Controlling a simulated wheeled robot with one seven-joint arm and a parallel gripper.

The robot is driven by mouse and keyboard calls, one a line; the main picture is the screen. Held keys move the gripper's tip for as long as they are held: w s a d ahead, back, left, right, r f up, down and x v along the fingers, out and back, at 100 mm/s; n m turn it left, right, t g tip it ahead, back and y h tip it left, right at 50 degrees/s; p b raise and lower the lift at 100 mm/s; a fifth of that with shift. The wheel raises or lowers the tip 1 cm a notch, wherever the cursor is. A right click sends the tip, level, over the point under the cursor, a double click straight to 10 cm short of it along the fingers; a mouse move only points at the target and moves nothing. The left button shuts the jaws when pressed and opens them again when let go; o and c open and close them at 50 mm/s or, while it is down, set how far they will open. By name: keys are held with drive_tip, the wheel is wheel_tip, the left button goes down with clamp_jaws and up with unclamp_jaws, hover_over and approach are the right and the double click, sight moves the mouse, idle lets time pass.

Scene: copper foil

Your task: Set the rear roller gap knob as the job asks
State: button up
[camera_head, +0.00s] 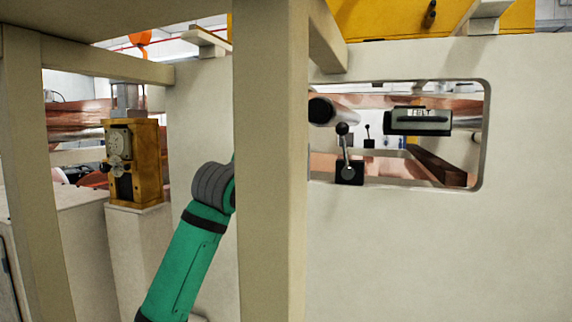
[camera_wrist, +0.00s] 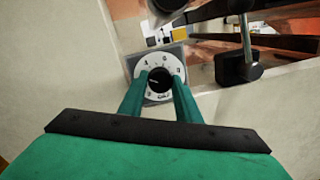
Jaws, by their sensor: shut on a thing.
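In the wrist view a black knob (camera_wrist: 159,86) sits at the middle of a round white dial (camera_wrist: 151,64) with dark numbers, on a grey square plate (camera_wrist: 178,50). My gripper (camera_wrist: 161,80) is shut on the knob, with one green finger on each side of it. The fingers cover parts of the dial's left and right sides. The numbers are small, and I cannot tell the knob's exact setting. In the head view my gripper and this knob are hidden behind the beige post.
A beige post (camera_head: 270,170) stands in front of my arm in the head view. A window opening at right shows a lever (camera_head: 344,150) and rollers. A black clamp-like part (camera_wrist: 238,68) stands right of the dial. A yellow box with a gauge (camera_head: 146,160) is at left.

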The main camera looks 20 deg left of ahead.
drive_tip(key=shift+f+n+t+y, duration=0.15)
drive_tip(key=shift+n+y, duration=0.1)
drive_tip(key=shift+n, duration=2.5)
drive_tip(key=shift+n+t+y, duration=0.1)
drive_tip(key=shift+n+y, duration=0.2)
drive_tip(key=shift+n, duration=2.4)
drive_tip(key=shift+f+n+t+y, duration=0.15)
drive_tip(key=shift+n+y, duration=0.1)
drive_tip(key=shift+n, duration=2.5)
drive_tip(key=shift+r, duration=0.15)
drive_tip(key=o, duration=1.1)
drive_tip(key=shift+c, duration=0.2)
drive_tip(key=s+f, duration=0.1)
drive_tip(key=s, duration=0.9)
drive_tip(key=shift+s+a, duration=0.15)
drive_tip(key=shift+s, duration=0.25)
